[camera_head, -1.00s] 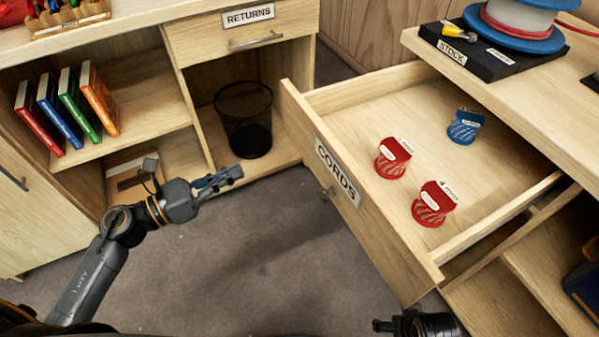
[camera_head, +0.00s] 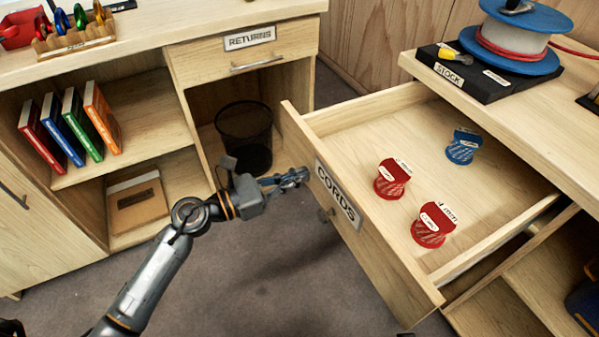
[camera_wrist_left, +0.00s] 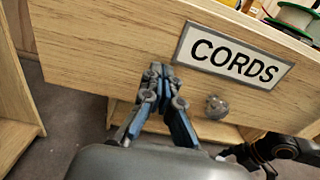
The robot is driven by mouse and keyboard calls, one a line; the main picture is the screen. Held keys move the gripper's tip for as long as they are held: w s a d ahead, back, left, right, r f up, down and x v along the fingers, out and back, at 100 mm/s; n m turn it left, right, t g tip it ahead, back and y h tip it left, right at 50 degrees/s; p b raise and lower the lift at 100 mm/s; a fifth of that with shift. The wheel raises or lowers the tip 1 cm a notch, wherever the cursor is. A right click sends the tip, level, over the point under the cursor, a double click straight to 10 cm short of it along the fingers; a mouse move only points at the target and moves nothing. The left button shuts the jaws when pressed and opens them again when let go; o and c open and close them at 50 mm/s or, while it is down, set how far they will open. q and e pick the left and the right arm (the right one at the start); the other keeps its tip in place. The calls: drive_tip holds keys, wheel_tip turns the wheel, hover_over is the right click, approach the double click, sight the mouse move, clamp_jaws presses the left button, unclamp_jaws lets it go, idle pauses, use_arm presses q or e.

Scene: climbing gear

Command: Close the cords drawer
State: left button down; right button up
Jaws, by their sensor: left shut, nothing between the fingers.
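The cords drawer (camera_head: 372,238) is pulled out from the right-hand counter, its front labelled CORDS. Two red cord bundles (camera_head: 391,178) and a blue one (camera_head: 462,147) stand inside it. My left gripper (camera_head: 303,175) is shut and empty, just in front of the drawer front's far end, left of the label. In the left wrist view the shut fingers (camera_wrist_left: 160,72) point at the drawer front (camera_wrist_left: 110,45), left of the CORDS label (camera_wrist_left: 232,55) and the round knob (camera_wrist_left: 216,107). I cannot tell if they touch.
A black wire bin (camera_head: 244,135) stands in the open cubby under the closed RETURNS drawer (camera_head: 210,58). Several books (camera_head: 70,125) stand on the left shelf. A black STOCK tray (camera_head: 490,82) with a blue spool is on the right counter. Floor before the drawer is clear.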

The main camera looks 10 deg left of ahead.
use_arm(q)
drive_tip(key=shift+w+d, duration=0.2)
drive_tip(key=shift+d, duration=0.1)
drive_tip(key=shift+w+d, duration=0.1)
